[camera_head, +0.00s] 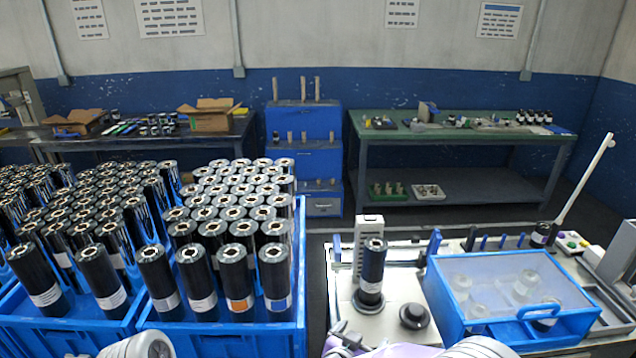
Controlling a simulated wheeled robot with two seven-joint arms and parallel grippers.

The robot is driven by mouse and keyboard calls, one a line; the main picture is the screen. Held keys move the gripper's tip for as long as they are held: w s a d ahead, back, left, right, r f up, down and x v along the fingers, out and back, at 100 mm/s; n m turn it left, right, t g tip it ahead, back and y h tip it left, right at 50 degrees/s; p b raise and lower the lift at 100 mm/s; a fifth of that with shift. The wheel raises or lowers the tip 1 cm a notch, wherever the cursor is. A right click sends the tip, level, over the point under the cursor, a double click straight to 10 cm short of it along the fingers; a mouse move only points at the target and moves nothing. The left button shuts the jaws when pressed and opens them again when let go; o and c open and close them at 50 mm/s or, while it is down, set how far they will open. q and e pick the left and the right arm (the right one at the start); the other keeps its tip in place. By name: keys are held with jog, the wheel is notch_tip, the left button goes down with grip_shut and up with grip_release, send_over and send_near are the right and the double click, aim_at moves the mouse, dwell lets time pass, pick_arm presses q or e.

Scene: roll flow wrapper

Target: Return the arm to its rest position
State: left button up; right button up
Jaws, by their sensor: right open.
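My right gripper (342,338) shows only in part at the bottom edge, in front of the machine. It is pale lavender and open, with nothing seen between its fingers. My right arm comes in at the bottom right of it. A rounded white link of my left arm shows at the bottom left; my left gripper is out of view. A black roll (372,268) with a white label stands upright on the machine's left plate, beyond my right gripper and apart from it.
Blue crates (230,340) full of upright black rolls fill the left. The wrapping machine (455,338) on the right has a clear-lidded blue cover (512,285) and a black knob (413,316). A green workbench (455,135) and blue drawers (306,158) stand at the back wall.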

notch_tip(320, 180, down, 18)
jog(key=s+d+n+g+y, duration=0.2)
jog(key=s+n+g+y, duration=0.1)
jog(key=y, duration=0.2)
jog(key=s+a+f+g+y, duration=0.1)
jog(key=s+f+g+y, duration=0.2)
jog(key=s, duration=0.6)
jog(key=s+a+f+g+y, duration=0.1)
jog(key=s+f+g, duration=0.3)
jog(key=s+f, duration=0.4)
jog(key=shift+s+f+n+g+y, duration=0.3)
jog(key=shift+s+g+y, duration=0.1)
jog(key=shift+s+y, duration=0.55)
